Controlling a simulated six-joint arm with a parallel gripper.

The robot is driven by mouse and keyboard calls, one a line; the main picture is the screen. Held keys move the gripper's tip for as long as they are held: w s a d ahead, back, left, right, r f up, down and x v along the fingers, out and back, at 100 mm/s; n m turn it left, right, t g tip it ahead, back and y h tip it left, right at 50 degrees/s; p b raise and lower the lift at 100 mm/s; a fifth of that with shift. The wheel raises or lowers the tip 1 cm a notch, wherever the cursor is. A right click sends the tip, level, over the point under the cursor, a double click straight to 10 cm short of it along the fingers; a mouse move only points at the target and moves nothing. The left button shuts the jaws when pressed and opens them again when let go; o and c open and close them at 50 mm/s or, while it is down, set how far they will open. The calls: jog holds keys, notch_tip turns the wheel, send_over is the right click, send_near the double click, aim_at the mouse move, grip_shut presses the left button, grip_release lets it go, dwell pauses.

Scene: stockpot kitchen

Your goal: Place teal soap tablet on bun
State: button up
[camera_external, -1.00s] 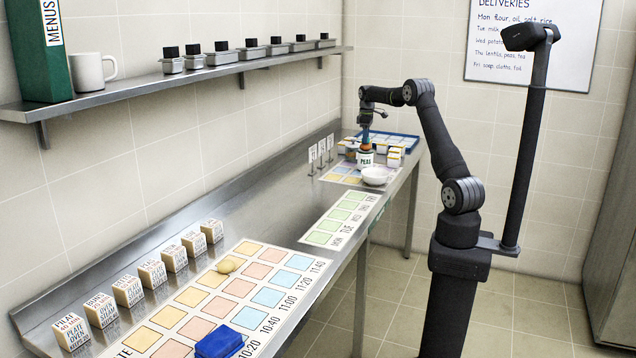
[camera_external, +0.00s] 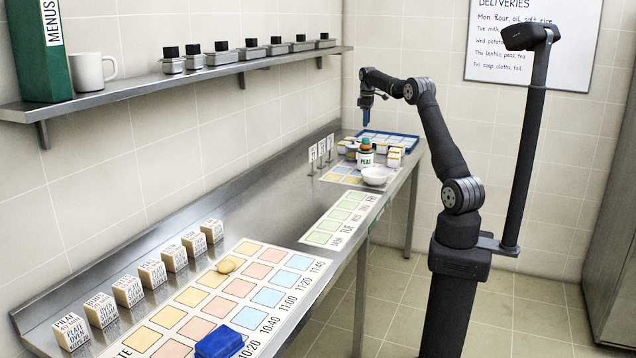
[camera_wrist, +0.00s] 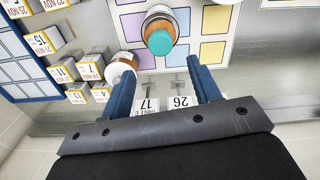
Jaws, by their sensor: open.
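Small date-marked boxes (camera_external: 395,157) and a blue-edged tray (camera_external: 402,138) are close by. Sign holders (camera_external: 322,152) stand left. A yellowish lump (camera_external: 227,266) and a blue item (camera_external: 220,342) lie on the near chart.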

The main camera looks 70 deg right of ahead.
aim_at(366, 140)
jog(key=shift+r, duration=1.85)
notch_tip(366, 140, down, 12)
jog(key=shift+r, duration=1.95)
jog(key=shift+f, duration=0.1)
